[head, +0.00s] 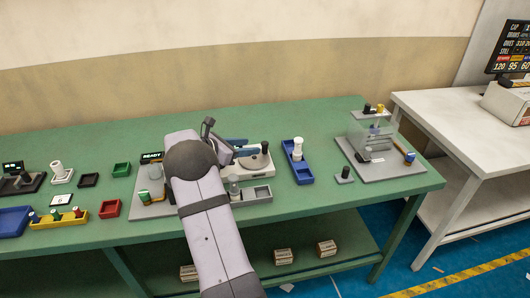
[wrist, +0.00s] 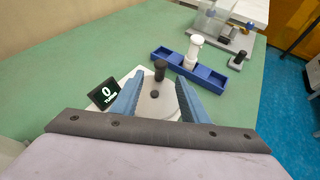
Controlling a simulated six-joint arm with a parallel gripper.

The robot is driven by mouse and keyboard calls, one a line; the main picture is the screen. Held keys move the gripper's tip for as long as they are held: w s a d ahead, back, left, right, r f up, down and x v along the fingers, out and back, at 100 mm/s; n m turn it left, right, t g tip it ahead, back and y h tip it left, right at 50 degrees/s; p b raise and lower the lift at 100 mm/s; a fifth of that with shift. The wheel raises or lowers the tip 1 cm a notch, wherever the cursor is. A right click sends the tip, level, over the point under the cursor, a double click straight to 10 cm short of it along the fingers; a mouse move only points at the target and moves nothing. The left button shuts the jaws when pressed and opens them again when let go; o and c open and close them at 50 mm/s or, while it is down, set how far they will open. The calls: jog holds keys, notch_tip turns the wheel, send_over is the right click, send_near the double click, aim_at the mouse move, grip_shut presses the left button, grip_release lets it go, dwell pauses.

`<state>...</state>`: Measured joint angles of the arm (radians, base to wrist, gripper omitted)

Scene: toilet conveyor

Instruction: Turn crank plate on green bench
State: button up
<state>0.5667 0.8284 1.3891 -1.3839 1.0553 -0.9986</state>
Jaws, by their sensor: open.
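The crank plate (wrist: 154,108) is a round white disc with a dark hub in its middle and a black upright knob (wrist: 159,70) near its far edge. In the head view the white crank unit (head: 262,162) stands on the green bench (head: 300,110), partly hidden by my arm. My gripper (wrist: 160,76) is open, with its blue fingers on either side of the plate and the knob between their tips in the wrist view. I cannot tell whether a finger touches the knob.
A small display (wrist: 106,93) left of the plate reads 0. A blue tray (head: 298,174) with a white cylinder stands right of the crank unit. A clear box fixture (head: 372,138) is farther right. Several coloured bins, including a red one (head: 110,209), sit at left.

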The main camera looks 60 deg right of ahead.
aim_at(263, 143)
jog(key=shift+s+d+f+h, duration=0.1)
jog(key=shift+s+d+h, duration=0.05)
jog(key=shift+d, duration=0.35)
jog(key=shift+s+d+h, duration=0.1)
jog(key=shift+d+h, duration=0.05)
jog(key=shift+d, duration=0.35)
jog(key=shift+p+x, duration=1)
jog(key=shift+x, duration=2.6)
jog(key=shift+f, duration=0.1)
grip_shut()
jog(key=shift+n+b, duration=0.5)
